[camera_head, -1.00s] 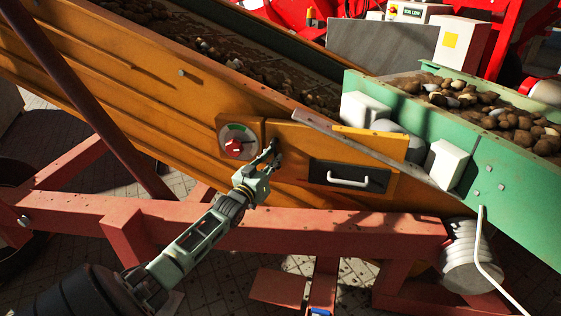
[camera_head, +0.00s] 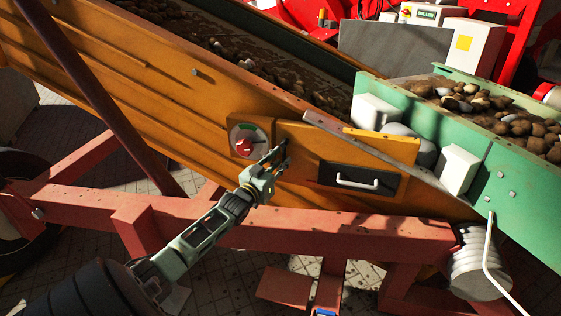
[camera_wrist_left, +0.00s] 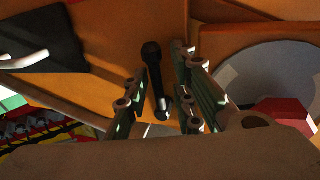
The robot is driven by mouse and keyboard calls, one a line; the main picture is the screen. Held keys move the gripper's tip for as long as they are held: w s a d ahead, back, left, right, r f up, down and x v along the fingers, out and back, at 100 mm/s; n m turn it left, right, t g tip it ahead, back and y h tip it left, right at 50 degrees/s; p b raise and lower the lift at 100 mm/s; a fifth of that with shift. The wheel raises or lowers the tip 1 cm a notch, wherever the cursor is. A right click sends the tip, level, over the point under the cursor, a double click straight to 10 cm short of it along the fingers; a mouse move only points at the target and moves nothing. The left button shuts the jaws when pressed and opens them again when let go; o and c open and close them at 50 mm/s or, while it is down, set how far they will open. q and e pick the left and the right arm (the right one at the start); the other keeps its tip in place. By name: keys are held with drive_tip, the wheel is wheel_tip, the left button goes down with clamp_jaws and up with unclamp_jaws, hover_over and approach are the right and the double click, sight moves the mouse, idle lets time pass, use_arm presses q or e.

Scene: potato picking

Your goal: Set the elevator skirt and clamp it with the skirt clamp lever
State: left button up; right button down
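The dark skirt panel (camera_head: 345,187) with a pale bar handle (camera_head: 358,183) sits on the orange elevator side. It also shows in the left wrist view (camera_wrist_left: 40,42), at upper left. To its left is a round dial with a red knob (camera_head: 244,146) and a green sector, also at right in the left wrist view (camera_wrist_left: 280,112). My left gripper (camera_head: 274,158) is at the orange side between dial and panel. In the left wrist view its fingers are apart on either side of a black lever (camera_wrist_left: 154,75), with visible gaps. My right gripper is not in view.
A red frame beam (camera_head: 330,235) runs below my left arm. A grey sloping bar (camera_head: 375,150) lies above the dark panel. The green hopper (camera_head: 520,190) with potatoes stands at right, with a bent white rod (camera_head: 488,255) below it.

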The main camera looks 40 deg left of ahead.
use_arm(q)
drive_tip(key=shift+d+r, duration=0.1)
drive_tip(key=shift+r, duration=0.15)
drive_tip(key=v, duration=1.1)
drive_tip(key=shift+s, duration=0.4)
drive_tip(key=shift+d+f, duration=0.15)
drive_tip(key=shift+f, duration=0.1)
